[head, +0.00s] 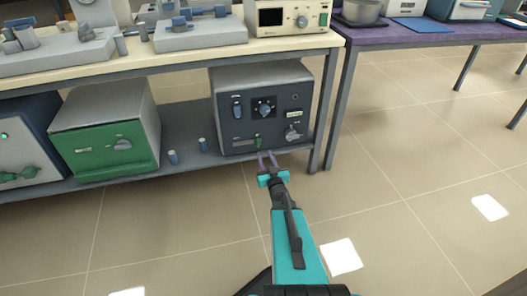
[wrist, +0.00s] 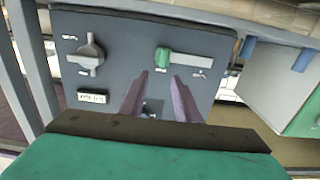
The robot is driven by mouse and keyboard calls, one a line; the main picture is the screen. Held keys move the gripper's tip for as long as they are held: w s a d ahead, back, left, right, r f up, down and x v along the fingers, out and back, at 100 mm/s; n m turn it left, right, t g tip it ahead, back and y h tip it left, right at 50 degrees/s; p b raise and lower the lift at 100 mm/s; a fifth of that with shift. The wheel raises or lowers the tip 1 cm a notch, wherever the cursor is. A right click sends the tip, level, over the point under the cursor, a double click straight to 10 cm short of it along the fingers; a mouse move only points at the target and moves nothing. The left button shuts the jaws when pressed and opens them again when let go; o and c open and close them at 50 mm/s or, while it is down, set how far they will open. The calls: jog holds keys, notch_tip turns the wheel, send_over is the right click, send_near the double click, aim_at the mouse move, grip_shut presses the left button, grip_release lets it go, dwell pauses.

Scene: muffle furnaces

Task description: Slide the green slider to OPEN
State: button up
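The green slider (head: 258,142) is on the lower front panel of the dark grey furnace (head: 228,124) on the lower shelf. In the wrist view the green slider (wrist: 185,58) shows a darker green block at its left end and a paler bar running right. Small lettering beside it is too small to read. My gripper (head: 266,154) is in front of the panel, just below the slider in the head view. In the wrist view its two purple fingers (wrist: 159,76) are spread apart, empty, with tips close to the slider. Whether they touch the panel cannot be told.
A grey knob (head: 293,134) sits right of the slider, and a dial (head: 264,109) and a switch (head: 237,108) above it. A green-fronted furnace (head: 103,145) and small blue-topped pieces (head: 203,144) are to the left. A table leg (head: 324,115) stands close at right. The front floor is clear.

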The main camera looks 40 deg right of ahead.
jog(key=shift+p+v, duration=0.35)
jog(key=shift+v, duration=1.85)
